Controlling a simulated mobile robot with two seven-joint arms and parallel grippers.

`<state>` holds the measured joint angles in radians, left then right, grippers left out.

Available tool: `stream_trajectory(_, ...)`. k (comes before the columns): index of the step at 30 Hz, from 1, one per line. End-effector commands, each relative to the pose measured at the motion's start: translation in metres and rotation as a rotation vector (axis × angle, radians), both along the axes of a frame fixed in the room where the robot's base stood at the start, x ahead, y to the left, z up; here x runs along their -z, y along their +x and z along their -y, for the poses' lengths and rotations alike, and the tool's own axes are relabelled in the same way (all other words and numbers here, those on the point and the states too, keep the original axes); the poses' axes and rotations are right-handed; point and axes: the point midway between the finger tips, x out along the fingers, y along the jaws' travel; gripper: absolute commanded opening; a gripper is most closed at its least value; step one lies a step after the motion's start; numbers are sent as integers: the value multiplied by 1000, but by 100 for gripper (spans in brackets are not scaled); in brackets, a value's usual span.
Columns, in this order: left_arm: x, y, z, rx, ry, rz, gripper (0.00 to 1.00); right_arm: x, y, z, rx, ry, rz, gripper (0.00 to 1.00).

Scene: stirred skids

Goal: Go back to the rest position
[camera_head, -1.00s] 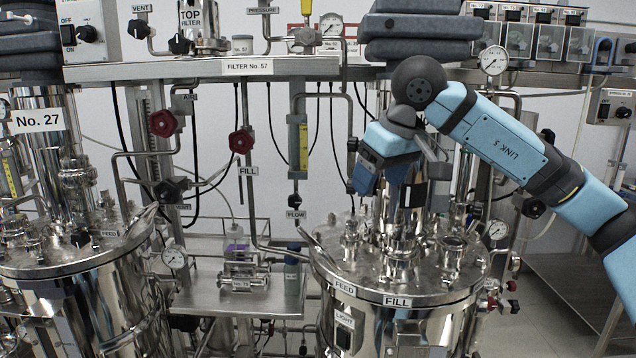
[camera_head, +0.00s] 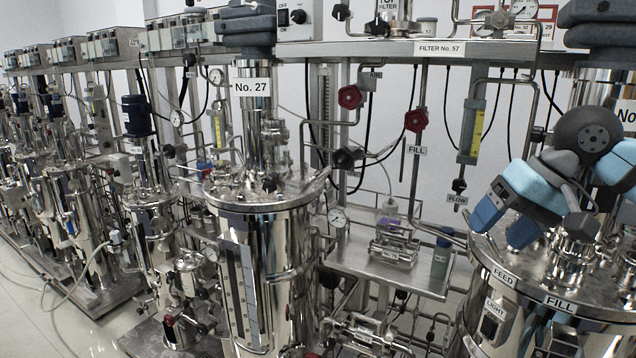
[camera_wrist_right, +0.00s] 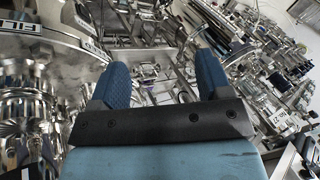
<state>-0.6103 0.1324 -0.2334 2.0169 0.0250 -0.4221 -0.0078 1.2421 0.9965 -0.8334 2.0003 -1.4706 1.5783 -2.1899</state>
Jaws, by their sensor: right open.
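My right gripper (camera_head: 507,218) shows at the right of the head view, with blue fingers on a grey and light-blue wrist. It is in front of the right steel vessel (camera_head: 545,310), above its lid, which bears FEED and FILL labels. In the right wrist view the two blue fingers (camera_wrist_right: 160,85) stand apart with nothing between them. My left gripper is not in either view.
A steel vessel marked No. 27 (camera_head: 265,225) stands left of centre. Pipes and valves with red knobs (camera_head: 415,120) hang behind. More vessels line the left.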

Motion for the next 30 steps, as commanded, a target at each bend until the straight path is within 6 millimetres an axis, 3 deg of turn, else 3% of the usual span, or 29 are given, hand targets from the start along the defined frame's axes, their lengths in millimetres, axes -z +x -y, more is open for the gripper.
stream_trajectory(1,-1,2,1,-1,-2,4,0,15,-3,-19,11,83,-63,71)
stream_trajectory(6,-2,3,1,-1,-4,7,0,55,-18,-87,113,433,-364,71)
stream_trajectory(12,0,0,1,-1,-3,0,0,84,-39,-151,329,862,-906,71)
stream_trajectory(16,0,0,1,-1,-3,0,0,98,-42,-172,502,1097,-1322,71)
stream_trajectory(20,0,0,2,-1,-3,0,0,120,-38,-177,687,1295,-1781,71)
stream_trajectory(26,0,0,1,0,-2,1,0,182,-28,-162,973,1523,-2553,71)
stream_trajectory(27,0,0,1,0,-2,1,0,201,-28,-157,-930,-1411,2464,71)
stream_trajectory(30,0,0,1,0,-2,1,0,253,-33,-142,-787,-1124,2169,71)
